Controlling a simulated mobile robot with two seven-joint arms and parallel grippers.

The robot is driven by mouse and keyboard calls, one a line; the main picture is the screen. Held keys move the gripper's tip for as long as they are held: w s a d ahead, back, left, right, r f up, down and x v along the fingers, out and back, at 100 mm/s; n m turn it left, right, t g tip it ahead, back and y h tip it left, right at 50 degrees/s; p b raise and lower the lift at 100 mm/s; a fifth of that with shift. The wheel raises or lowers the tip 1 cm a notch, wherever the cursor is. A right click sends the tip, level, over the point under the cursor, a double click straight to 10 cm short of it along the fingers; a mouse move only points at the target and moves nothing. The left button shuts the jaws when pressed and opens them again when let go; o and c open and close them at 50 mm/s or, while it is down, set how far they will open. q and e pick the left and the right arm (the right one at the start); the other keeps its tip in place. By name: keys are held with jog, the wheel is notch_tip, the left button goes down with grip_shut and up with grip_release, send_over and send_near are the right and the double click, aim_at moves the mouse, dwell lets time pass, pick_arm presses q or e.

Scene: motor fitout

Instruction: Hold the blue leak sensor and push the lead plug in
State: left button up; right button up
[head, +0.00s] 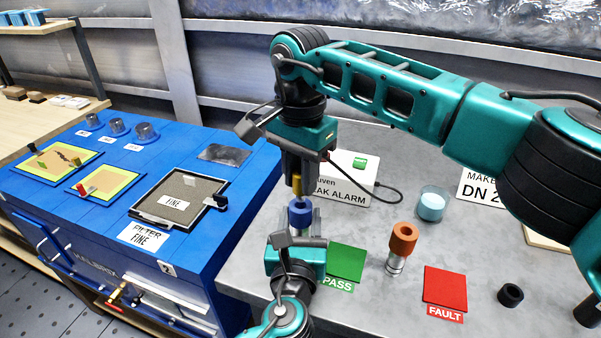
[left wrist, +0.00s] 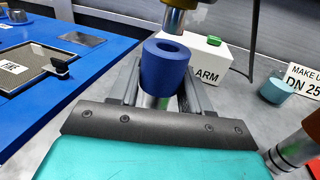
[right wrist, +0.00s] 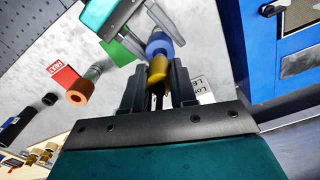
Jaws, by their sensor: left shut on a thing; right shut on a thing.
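The blue leak sensor (head: 300,213) stands upright in my left gripper (head: 302,226), which is shut on it. In the left wrist view the sensor (left wrist: 164,68) has an open hole in its top and a silver body between the fingers. My right gripper (head: 297,182) comes from above and is shut on the gold lead plug (head: 297,184). In the left wrist view the plug's silver end (left wrist: 174,22) is just above the sensor, seemingly apart and roughly over the hole. In the right wrist view the plug (right wrist: 158,68) overlaps the sensor (right wrist: 159,45).
The white leak alarm box (head: 345,190) with a cable stands behind the grippers. A green PASS pad (head: 346,262), an orange sensor (head: 403,240), a red FAULT pad (head: 445,286), a black ring (head: 511,295) and a cup (head: 432,203) stand to the right. A blue cabinet (head: 240,180) is left.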

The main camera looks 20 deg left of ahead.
jog(key=shift+f, duration=1.55)
jog(key=o, duration=1.5)
jog(key=shift+r, duration=3.05)
pick_arm(q)
jog(key=o, duration=1.7)
